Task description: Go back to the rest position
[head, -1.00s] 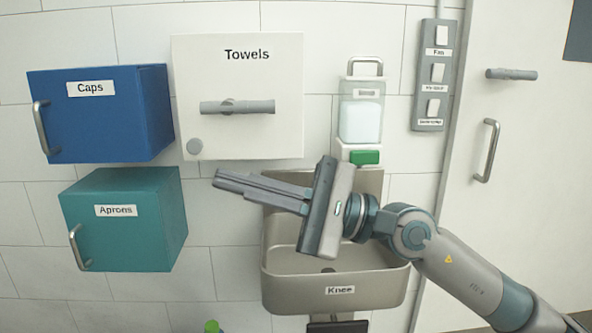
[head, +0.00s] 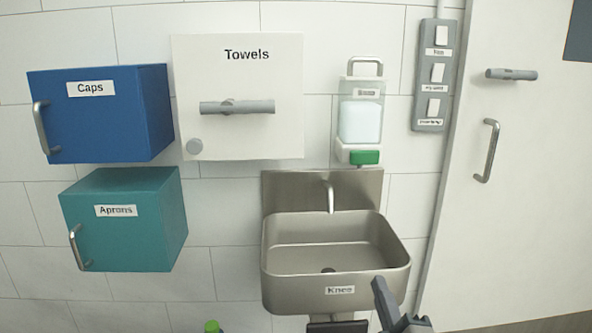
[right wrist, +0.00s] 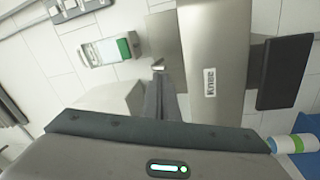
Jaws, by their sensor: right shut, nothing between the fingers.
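My right gripper (head: 380,290) shows at the bottom of the head view, below and in front of the right part of the sink (head: 337,291). Only its fingers and a little of its body show there. In the right wrist view its fingers (right wrist: 160,98) lie together, shut and empty, pointing toward the sink (right wrist: 212,60). The gripper appears clear of the sink. My left gripper is not in view.
On the wall are a blue Caps box (head: 110,120), a teal Aprons box (head: 125,225), a Towels cabinet (head: 240,135), a soap dispenser (head: 361,122) and a switch panel (head: 432,75). A door (head: 515,190) stands at right. A dark knee pad (head: 338,327) sits below the sink.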

